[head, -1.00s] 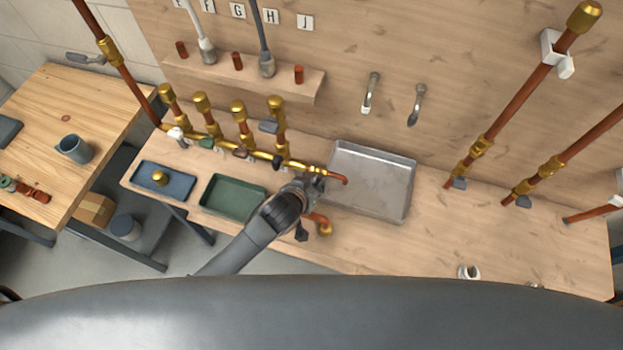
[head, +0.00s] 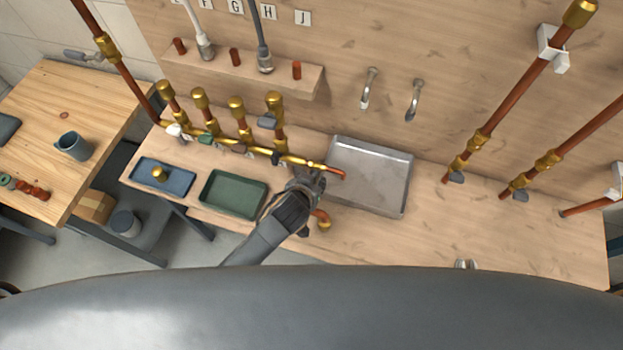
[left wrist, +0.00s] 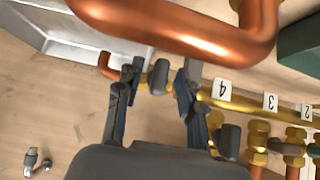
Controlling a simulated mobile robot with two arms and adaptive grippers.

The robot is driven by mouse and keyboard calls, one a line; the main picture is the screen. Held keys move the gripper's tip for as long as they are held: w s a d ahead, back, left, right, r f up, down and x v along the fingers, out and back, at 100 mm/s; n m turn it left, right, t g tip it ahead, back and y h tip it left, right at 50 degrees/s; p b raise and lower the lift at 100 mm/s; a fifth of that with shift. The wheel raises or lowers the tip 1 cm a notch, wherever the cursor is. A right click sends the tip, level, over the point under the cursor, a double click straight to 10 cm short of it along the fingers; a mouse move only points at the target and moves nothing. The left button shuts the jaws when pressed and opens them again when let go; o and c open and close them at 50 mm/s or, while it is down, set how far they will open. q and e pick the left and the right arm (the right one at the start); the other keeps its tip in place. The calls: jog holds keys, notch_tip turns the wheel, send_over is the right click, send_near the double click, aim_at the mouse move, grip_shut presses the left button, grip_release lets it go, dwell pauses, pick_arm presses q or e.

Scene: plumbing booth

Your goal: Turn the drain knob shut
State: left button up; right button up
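The brass manifold (head: 222,138) runs along the bench with several upright valves. A dark grey oval knob (head: 277,158) sits on it near the outlet end; I take this as the drain knob. The manifold ends in a copper elbow (head: 338,173) over the metal tray. My left gripper (head: 314,178) is beside this end in the head view. In the left wrist view, the gripper (left wrist: 158,88) is open, with a dark knob (left wrist: 158,77) showing between its fingertips. I cannot tell whether they touch it. My right gripper is not in view.
A copper pipe (left wrist: 180,25) crosses close to my left wrist camera. The grey metal tray (head: 400,205) lies right of the gripper. A green tray (head: 212,207) and a blue tray (head: 140,178) lie left. Another dark valve knob (left wrist: 228,142) is beside the right finger.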

pick_arm(q)
jog(key=v, duration=1.2)
dwell(0.5)
